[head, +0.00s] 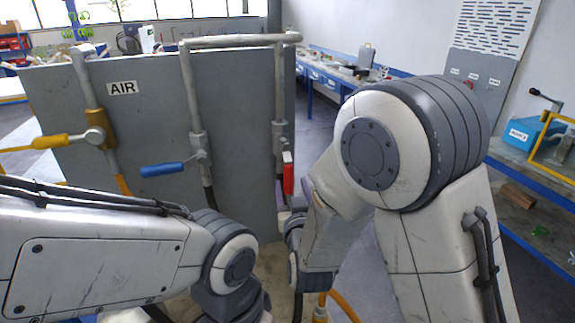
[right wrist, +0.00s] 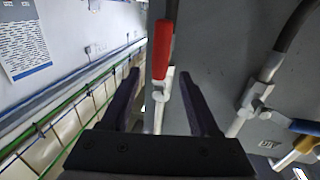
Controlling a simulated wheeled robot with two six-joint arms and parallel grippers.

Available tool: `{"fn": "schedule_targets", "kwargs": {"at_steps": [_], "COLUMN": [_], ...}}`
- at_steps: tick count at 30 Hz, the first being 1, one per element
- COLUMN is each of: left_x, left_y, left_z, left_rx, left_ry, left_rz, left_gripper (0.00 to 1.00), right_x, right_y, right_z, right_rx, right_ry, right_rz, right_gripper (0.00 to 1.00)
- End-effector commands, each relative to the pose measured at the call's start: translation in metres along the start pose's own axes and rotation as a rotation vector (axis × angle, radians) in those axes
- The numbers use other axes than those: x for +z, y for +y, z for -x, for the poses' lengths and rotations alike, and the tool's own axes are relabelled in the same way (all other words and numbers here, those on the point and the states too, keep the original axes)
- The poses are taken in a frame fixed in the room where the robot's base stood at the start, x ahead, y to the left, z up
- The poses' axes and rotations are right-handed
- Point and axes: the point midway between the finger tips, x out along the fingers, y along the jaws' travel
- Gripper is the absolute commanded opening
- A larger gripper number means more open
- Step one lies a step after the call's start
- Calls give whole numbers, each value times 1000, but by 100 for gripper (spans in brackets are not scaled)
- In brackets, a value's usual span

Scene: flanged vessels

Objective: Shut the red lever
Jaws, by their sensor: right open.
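The red lever (head: 288,173) hangs beside the rightmost pipe on the grey panel in the head view, pointing down along the pipe. In the right wrist view the red lever (right wrist: 162,48) runs up from its metal valve (right wrist: 160,92), which lies between the two dark fingers. My right gripper (right wrist: 158,74) is open, with one finger on each side of the lever and valve line; I cannot tell whether either touches. In the head view my right arm hides most of this gripper. My left arm shows at lower left, but its gripper is not in view.
A blue lever (head: 162,169) and a yellow lever (head: 50,142) stick out leftward from other pipes on the panel (head: 240,110). A bent pipe (head: 235,42) joins the two right-hand pipes. A workbench (head: 335,80) stands behind at right. Orange hose (head: 345,305) lies below my right arm.

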Motion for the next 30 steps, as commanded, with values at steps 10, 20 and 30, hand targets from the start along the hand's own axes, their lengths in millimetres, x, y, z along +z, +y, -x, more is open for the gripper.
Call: {"fn": "schedule_targets", "kwargs": {"at_steps": [10,20,30], "left_x": [-1,-2,-2], "left_y": [2,2,2], "left_z": [25,33,33], "left_rx": [0,0,0], "left_ry": [0,0,0], "left_rz": [0,0,0], "left_gripper": [50,50,50], "right_x": [-2,0,0], "right_y": [1,0,0], "right_z": [-63,-94,-95], "right_rx": [1,-2,-2], "right_ry": [-3,-2,-2], "right_rz": [-1,-1,-1], "right_gripper": [62,62,31]}}
